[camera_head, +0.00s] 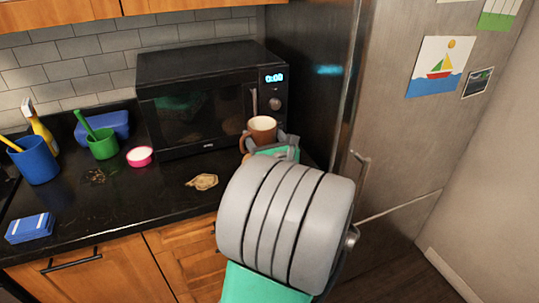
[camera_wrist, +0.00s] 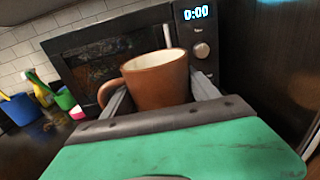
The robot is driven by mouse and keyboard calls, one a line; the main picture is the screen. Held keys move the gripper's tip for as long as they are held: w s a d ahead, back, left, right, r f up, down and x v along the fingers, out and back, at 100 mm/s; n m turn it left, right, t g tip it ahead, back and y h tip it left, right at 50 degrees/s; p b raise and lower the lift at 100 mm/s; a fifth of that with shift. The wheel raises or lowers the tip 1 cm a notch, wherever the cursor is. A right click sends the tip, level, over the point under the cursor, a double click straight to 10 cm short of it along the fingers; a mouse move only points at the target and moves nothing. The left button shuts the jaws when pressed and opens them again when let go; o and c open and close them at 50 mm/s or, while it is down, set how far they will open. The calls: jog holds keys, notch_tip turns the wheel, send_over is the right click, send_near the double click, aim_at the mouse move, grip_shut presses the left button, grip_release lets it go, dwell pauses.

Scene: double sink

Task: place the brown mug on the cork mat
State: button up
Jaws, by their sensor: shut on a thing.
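The brown mug (camera_head: 262,131) is upright between the fingers of my gripper (camera_head: 264,142), in front of the microwave's right side. In the wrist view the mug (camera_wrist: 157,82) shows a pale inside and a handle on its left. My gripper (camera_wrist: 161,95) is shut on it, with a grey finger on each side. The mug's base is hidden by my gripper, so I cannot tell whether it touches the counter. I cannot make out a cork mat for certain; a small tan, uneven flat piece (camera_head: 202,181) lies on the counter left of my gripper.
The black microwave (camera_head: 205,100) stands right behind the mug, and the steel fridge (camera_head: 318,75) rises to the right. A pink-rimmed dish (camera_head: 140,156), green cup (camera_head: 102,144), blue cup (camera_head: 35,160) and blue box (camera_head: 30,227) stand left on the dark counter (camera_head: 130,205). Its front middle is mostly clear.

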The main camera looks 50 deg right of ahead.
jog(key=w+d+f, duration=0.1)
jog(key=d+f, duration=0.1)
jog(key=w+d+f, duration=0.1)
jog(key=d+f, duration=0.1)
jog(key=d+f+b, duration=0.1)
jog(key=d+f, duration=0.1)
jog(key=shift+w+d+f, duration=0.35)
jog(key=shift+w+d, duration=0.05)
jog(key=shift+w+d+f, duration=0.1)
jog(key=shift+d+f, duration=0.05)
jog(key=shift+f, duration=1.5)
jog(key=shift+b, duration=0.3)
jog(key=shift+f, duration=0.25)
jog(key=o, duration=1.7)
jog(key=shift+r, duration=0.3)
jog(key=b+v, duration=0.1)
jog(key=v, duration=1.1)
jog(key=shift+f, duration=0.1)
